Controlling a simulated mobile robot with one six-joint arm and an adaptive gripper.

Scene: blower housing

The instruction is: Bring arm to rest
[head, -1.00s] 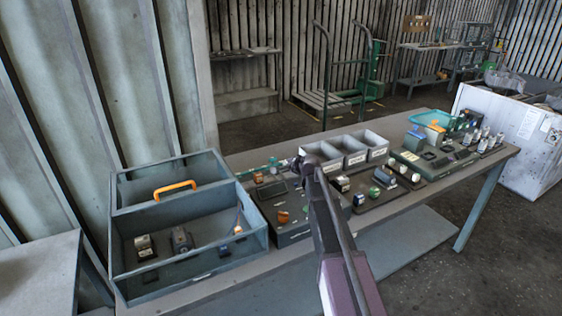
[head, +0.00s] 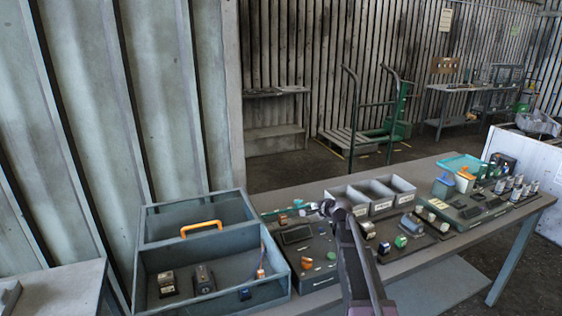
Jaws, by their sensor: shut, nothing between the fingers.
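My arm (head: 362,270) rises from the bottom of the head view and reaches over the workbench (head: 420,272). My gripper (head: 328,208) is at its far end, small in the picture, in front of the grey bins. It is shut, and I see nothing held in it. The arm hides part of the boards and small parts behind it.
A blue-grey open box (head: 215,292) with an orange handle (head: 201,228) stands at the bench's left and holds several small parts. Grey bins (head: 395,187) stand at the back edge. Boards with small parts fill the middle and right. A green cart (head: 398,115) stands behind.

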